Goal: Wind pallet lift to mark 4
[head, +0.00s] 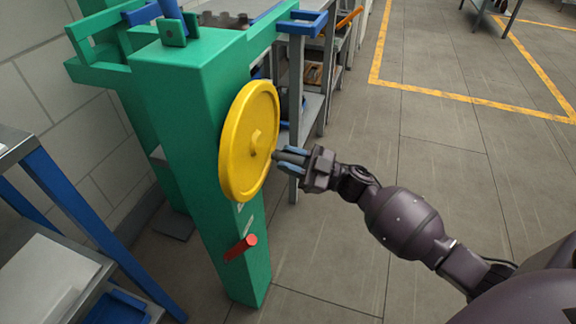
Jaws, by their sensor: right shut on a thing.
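The pallet lift is a green post (185,130) with a large yellow handwheel (238,150) on its right-hand face. The wheel has a raised hub in its middle. My right gripper (283,159) is at the right edge of the wheel and is shut on it. The exact part between the fingers is hidden, so I cannot tell whether it is the rim or a knob. A red handle (241,247) sticks out lower on the post, below small pale markings (248,224). I cannot read a mark 4 or any pointer. My left gripper is out of view.
A grey shelf rack (312,112) with blue parts stands behind the lift. A metal bench with blue legs (100,235) is at the lower left, near a pale block wall (60,110). The tiled floor (430,160) to the right is clear, with yellow lines (470,98).

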